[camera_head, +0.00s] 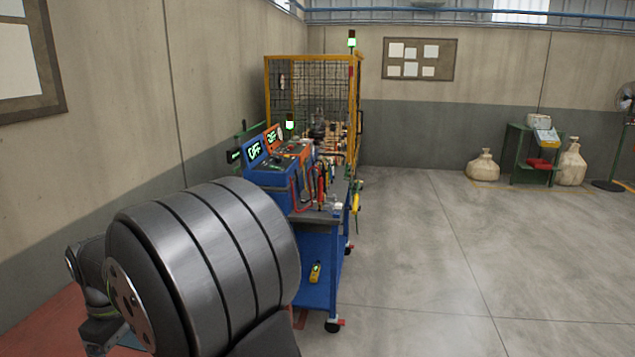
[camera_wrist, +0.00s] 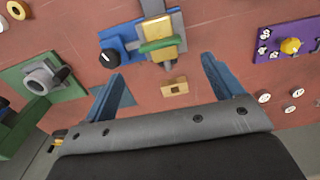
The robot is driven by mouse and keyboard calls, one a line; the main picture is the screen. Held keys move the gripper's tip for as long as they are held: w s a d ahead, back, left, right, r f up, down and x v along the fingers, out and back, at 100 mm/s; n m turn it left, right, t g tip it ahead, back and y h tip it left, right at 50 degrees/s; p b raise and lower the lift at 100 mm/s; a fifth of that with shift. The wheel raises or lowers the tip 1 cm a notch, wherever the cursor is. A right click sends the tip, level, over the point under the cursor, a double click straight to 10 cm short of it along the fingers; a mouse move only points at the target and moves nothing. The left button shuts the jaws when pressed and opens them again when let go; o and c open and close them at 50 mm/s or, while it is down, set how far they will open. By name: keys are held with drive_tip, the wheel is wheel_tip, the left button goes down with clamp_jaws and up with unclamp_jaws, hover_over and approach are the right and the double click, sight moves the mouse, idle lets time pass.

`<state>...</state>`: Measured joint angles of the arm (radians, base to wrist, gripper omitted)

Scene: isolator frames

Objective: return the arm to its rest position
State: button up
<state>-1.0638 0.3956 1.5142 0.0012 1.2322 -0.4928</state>
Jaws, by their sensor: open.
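My gripper (camera_wrist: 160,92) shows in the wrist view with its two blue fingers spread apart. It is open and nothing sits between the fingers. Beyond it is a reddish panel (camera_wrist: 215,85) with several fixtures. In the head view a large dark grey cylindrical part of my arm (camera_head: 205,265) fills the lower left. My gripper cannot be seen in the head view.
The panel carries a blue unit with a yellow block and green bar (camera_wrist: 160,45), a green fixture (camera_wrist: 42,82) and a purple plate (camera_wrist: 287,42). A blue cart (camera_head: 318,265) and a yellow-framed cage (camera_head: 310,60) stand beyond my arm.

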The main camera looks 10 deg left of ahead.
wheel_tip(320, 180, down, 9)
drive_tip(key=shift+r, duration=0.15)
drive_tip(key=shift+r, duration=0.1)
idle(0.3)
